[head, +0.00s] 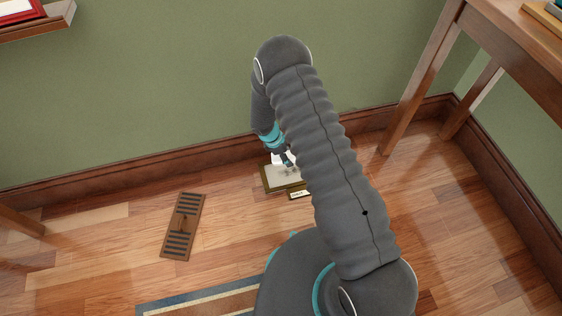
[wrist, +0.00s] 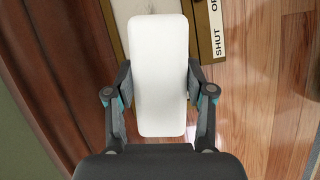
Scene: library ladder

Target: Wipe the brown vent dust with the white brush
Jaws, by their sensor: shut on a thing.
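The white brush (wrist: 159,75) is a pale rounded block in the wrist view. My gripper (wrist: 159,92) is shut on it, one finger on each long side. In the head view my gripper (head: 287,162) is low beside the wall, above a brass-edged pale plate (head: 268,184). The brush is mostly hidden there; whether it touches the plate I cannot tell. A brown slatted vent (head: 187,208) lies on the floor to the left, apart from my gripper. A small dark mark shows at its middle. I cannot make out brown dust for certain in either view.
A label strip (wrist: 217,28) reading "SHUT" and a partly cut-off word lies beside the plate. A wooden baseboard (head: 120,172) runs along the green wall. Table legs (head: 418,85) stand at right. A rug (head: 200,302) lies in front. The wood floor around the brown vent is clear.

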